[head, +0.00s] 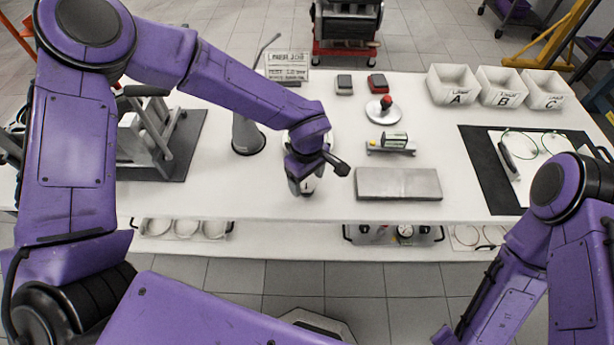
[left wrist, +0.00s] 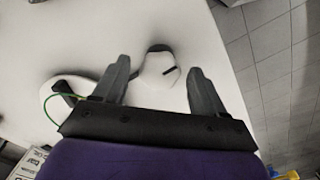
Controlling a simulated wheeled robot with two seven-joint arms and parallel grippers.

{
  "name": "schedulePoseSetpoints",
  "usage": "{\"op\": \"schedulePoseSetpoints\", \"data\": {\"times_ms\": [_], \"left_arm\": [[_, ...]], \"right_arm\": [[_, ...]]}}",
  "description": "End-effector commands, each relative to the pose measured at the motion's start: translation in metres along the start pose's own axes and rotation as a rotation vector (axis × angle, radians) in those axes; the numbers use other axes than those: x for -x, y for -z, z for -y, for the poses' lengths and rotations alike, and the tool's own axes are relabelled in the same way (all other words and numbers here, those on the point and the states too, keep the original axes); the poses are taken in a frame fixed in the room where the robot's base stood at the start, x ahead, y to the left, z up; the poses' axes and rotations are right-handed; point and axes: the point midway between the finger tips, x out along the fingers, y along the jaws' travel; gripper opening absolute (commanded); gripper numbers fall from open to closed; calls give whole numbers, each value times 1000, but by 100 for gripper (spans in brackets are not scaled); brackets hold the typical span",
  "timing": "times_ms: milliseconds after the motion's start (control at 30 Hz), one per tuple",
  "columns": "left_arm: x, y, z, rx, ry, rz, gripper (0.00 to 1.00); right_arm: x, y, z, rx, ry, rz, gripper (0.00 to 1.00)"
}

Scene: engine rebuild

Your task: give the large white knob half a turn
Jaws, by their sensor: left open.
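The large white knob (left wrist: 158,75) shows in the left wrist view, pale and rounded with a dark mark on its right side. My left gripper (left wrist: 158,64) is open, with one dark finger on either side of the knob and a visible gap to each. I cannot tell how far down the fingers reach beside it. In the head view my left gripper (head: 302,183) points down over the white table near its front edge, and it mostly hides the knob. My right arm enters at the right; its gripper is out of the picture.
The white table (head: 330,208) holds a grey metal block (head: 398,184) and a red-topped button (head: 386,103) right of my left gripper. A lamp base (head: 248,137) stands to its left. Bins A (head: 455,86), B and C are at the back right.

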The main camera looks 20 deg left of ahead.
Motion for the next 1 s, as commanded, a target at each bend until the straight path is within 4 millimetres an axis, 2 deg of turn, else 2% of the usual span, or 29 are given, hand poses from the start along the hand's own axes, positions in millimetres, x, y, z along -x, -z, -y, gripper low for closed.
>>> {"op": "schedulePoseSetpoints", "data": {"times_ms": [133, 167, 300, 333, 667, 1000], "left_arm": [[0, 0, 0, 0, 0, 0, 72], [0, 0, 0, 0, 0, 0, 68], [0, 0, 0, 0, 0, 0, 23], [0, 0, 0, 0, 0, 0, 15], [1, 0, 0, 34, 0, 1, 15], [2, 0, 0, 250, 1, 2, 15]], "right_arm": [[0, 0, 0, 0, 0, 0, 43], [0, 0, 0, 0, 0, 0, 43], [0, 0, 0, 0, 0, 0, 43], [0, 0, 0, 0, 0, 0, 43], [2, 1, 0, 0, 0, 0, 43], [11, 5, -1, 0, 0, 0, 43]]}}
